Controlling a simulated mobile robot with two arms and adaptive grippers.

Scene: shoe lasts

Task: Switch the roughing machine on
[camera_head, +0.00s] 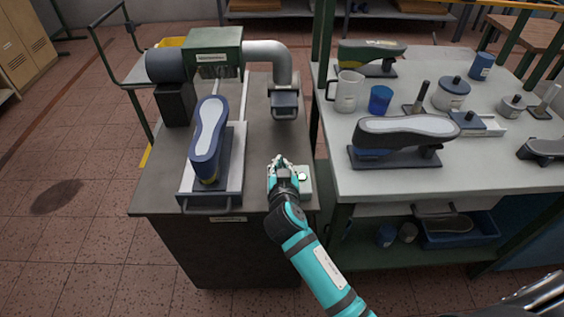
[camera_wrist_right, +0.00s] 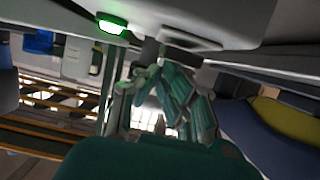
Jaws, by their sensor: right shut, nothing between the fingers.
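The roughing machine, with a green head (camera_head: 213,47) and a grey pipe, stands on a dark bench. A small pale switch box (camera_head: 308,190) sits at the bench's front right. Its green light (camera_head: 302,177) is lit, and the glowing light (camera_wrist_right: 112,24) also shows at the top of the right wrist view. My right gripper (camera_head: 279,163) is shut and empty, at the left side of the switch box. Its fingers (camera_wrist_right: 172,88) show in the wrist view, below and right of the light. Contact with the box cannot be told. My left gripper is not in view.
A shoe last (camera_head: 208,135) stands upside down on the machine's carriage (camera_head: 240,160), left of my gripper. The grey table (camera_head: 340,180) to the right holds another last (camera_head: 405,130), a white jug (camera_head: 346,92) and a blue cup (camera_head: 380,99).

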